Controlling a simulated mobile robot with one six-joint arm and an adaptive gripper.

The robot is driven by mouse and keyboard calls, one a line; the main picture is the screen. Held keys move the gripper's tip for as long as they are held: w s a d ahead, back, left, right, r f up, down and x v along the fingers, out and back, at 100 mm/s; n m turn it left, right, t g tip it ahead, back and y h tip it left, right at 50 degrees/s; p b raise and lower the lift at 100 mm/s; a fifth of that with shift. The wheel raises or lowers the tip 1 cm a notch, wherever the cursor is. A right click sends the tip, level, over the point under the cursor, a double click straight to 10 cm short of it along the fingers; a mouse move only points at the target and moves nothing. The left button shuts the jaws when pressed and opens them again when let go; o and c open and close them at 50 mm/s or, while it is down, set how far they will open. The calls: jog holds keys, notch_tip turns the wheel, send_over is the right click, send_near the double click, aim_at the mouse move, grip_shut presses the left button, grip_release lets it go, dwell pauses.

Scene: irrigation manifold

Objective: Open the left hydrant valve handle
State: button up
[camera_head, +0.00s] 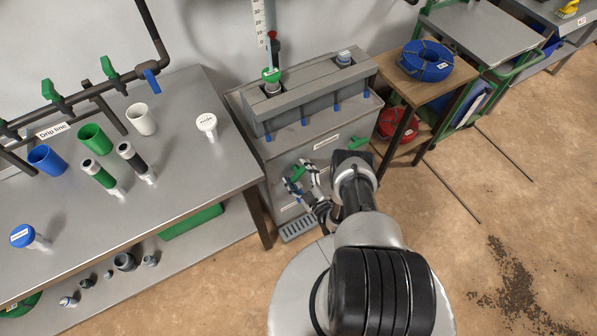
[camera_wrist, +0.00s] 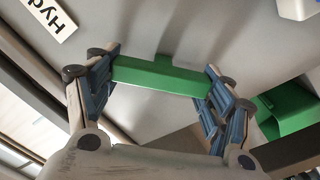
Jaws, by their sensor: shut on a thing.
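The left hydrant valve handle (camera_head: 297,174) is a green bar on the front of the grey cabinet (camera_head: 345,172). My gripper (camera_head: 303,177) is at this handle, at the cabinet's front. In the wrist view, my gripper (camera_wrist: 162,80) has its blue-grey finger pads at the two ends of the green handle (camera_wrist: 160,76), shut on it. The fingers partly cover the handle in the head view. A second green handle (camera_head: 357,142) sits farther right on the cabinet, clear of my gripper.
The workbench (camera_head: 225,160) at left bears cups and cylindrical parts. A wooden stand (camera_head: 440,88) with a blue hose coil (camera_head: 427,61) is right of the cabinet. A grey grate (camera_head: 298,229) lies low at the cabinet's front. Floor at right is largely open.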

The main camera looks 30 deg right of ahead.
jog(key=n, duration=0.4)
jog(key=shift+f+n, duration=0.15)
jog(key=shift+n, duration=0.15)
jog(key=shift+a+f+n, duration=0.1)
jog(key=shift+f+n, duration=0.1)
jog(key=shift+n, duration=2.4)
jog(key=o, duration=1.1)
jog(key=shift+r, duration=0.1)
